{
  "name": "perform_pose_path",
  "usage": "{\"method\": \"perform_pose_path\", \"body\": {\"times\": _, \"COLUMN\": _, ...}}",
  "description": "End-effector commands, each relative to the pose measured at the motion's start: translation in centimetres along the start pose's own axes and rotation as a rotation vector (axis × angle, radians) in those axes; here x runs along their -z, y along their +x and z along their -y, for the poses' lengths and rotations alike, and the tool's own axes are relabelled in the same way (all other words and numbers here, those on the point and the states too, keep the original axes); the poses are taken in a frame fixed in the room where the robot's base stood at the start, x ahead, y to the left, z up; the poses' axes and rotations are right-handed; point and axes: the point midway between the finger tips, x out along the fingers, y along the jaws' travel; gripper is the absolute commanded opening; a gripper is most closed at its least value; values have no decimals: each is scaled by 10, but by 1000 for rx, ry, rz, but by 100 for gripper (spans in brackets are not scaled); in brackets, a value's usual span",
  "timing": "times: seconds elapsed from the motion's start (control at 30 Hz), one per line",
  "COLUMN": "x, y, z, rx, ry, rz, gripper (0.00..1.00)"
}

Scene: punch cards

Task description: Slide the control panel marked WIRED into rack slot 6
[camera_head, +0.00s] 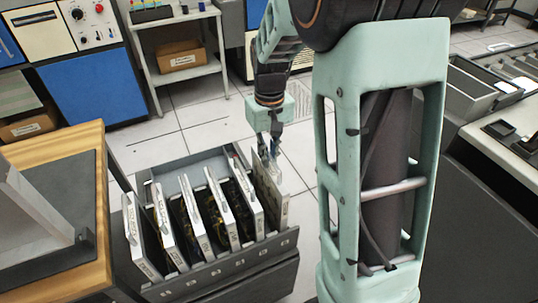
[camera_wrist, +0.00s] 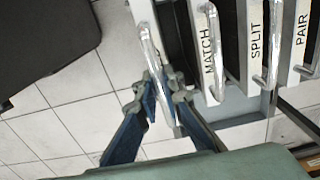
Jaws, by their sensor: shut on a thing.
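The grey rack (camera_head: 215,272) stands low in the head view with several upright panels side by side. My gripper (camera_head: 272,145) is above the rightmost panel (camera_head: 270,195), which stands at the rack's right end. In the wrist view my gripper (camera_wrist: 163,95) is shut on the bright bar handle (camera_wrist: 151,50) of this panel. Its label is not readable, so I cannot tell if it reads WIRED. I cannot tell how deep it sits. Panels marked MATCH (camera_wrist: 208,45), SPLIT (camera_wrist: 254,40) and PAIR (camera_wrist: 300,35) show to its right in the wrist view.
A wood-edged table (camera_head: 95,150) with a grey top stands left of the rack. A dark grey cabinet (camera_head: 470,190) is at the right. A white shelf cart (camera_head: 190,75) and blue machines (camera_head: 95,85) are at the back. Tiled floor between is clear.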

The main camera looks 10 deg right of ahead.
Motion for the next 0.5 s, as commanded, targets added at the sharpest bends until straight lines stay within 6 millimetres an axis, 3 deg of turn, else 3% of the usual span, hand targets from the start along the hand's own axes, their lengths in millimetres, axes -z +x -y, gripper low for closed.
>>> {"method": "perform_pose_path", "body": {"times": 0.5, "x": 1, "y": 22, "z": 0, "rx": -1, "ry": 0, "rz": -4, "gripper": 0}}
